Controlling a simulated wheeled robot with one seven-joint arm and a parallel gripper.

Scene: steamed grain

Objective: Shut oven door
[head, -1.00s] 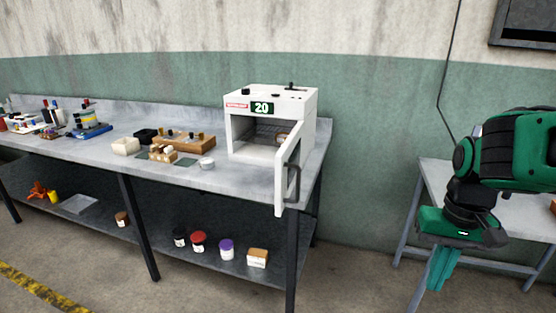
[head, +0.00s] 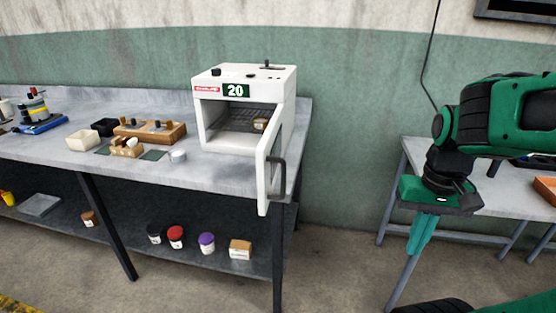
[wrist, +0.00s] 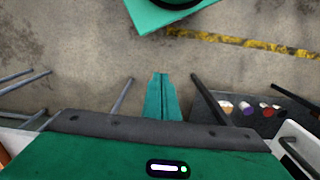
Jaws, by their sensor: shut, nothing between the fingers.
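The white oven (head: 220,80) stands on the right end of the metal bench in the head view. Its door (head: 264,165) is swung wide open toward me and hangs past the bench's front edge. A dark handle (head: 277,178) is on the door's outer face. A small brown item (head: 260,124) sits inside the oven. My gripper (head: 417,245) points down to the right of the door, apart from it, with its green fingers together and empty. In the wrist view my gripper (wrist: 162,80) points over the floor, and a white panel with a dark handle shows at the lower right.
The metal bench (head: 190,176) holds a wooden block rack (head: 150,132), a white bowl (head: 83,140) and small blocks. Jars stand on its lower shelf. A second table (head: 500,200) stands behind my arm. The floor between the two tables is clear.

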